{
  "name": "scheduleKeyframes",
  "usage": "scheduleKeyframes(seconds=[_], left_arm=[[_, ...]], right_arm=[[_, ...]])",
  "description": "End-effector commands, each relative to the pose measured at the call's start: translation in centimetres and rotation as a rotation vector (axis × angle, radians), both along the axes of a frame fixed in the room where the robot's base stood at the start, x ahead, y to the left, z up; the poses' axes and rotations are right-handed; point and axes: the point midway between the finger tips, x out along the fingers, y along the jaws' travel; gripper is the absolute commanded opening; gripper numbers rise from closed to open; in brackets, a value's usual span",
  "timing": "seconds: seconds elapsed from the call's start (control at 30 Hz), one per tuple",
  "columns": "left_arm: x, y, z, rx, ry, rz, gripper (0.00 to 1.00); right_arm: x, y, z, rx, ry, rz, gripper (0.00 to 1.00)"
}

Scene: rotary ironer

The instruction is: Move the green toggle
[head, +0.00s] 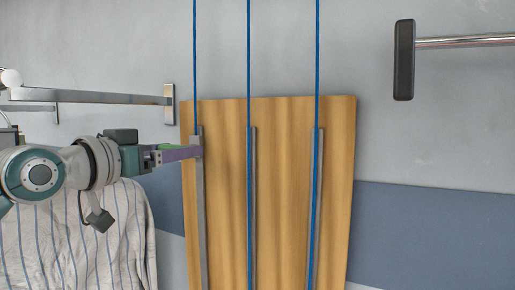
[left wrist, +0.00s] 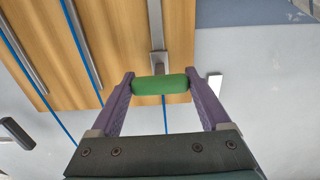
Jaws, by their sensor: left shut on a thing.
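The green toggle (left wrist: 160,84) is a rounded green bar in the left wrist view. It lies between the two purple fingers of my left gripper (left wrist: 161,86), which is shut on it, one fingertip at each end. A grey metal strip on the wooden board meets the toggle at its middle. In the head view my left gripper (head: 197,150) reaches in from the left to the top of the leftmost metal strip (head: 201,220); the toggle is hidden there behind the fingers. My right gripper is in neither view.
The wooden board (head: 278,200) carries several grey strips, with blue cords (head: 248,60) running up from them. A metal bar (head: 90,96) stands out at the upper left above a striped shirt (head: 70,240). A dark-ended chrome rod (head: 460,42) is at the upper right.

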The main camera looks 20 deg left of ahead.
Motion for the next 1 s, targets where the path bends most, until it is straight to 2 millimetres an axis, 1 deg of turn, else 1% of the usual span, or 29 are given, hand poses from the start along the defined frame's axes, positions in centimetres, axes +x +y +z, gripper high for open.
scheduleKeyframes(seconds=[0.03, 0.27, 0.3, 0.43, 0.47, 0.77, 0.87, 1.0], left_arm=[[0.0, -0.1, 0.7, -0.001, -0.016, -0.002, 0.0], [0.0, -0.1, 0.8, -0.002, -0.021, -0.003, 0.0], [0.0, -0.1, 0.9, -0.002, -0.021, -0.003, 0.82], [0.0, -0.1, 0.7, -0.001, -0.018, -0.002, 0.97], [0.0, -0.1, 0.7, -0.001, -0.016, -0.002, 1.0], [-0.2, 0.0, 0.3, 0.0, -0.01, -0.002, 1.0], [-1.0, 0.0, 0.2, 0.0, -0.01, -0.002, 1.0], [-3.1, 0.2, -0.1, 0.003, -0.009, -0.001, 1.0]], right_arm=[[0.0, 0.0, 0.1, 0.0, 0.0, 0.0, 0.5], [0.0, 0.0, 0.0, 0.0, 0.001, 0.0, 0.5], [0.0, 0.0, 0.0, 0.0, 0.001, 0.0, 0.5], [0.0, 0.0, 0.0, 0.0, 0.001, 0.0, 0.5], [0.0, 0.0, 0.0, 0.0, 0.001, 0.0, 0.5], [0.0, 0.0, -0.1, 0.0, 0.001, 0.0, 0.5], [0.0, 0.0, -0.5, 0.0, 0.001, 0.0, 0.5], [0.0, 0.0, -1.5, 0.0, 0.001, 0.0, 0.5]])
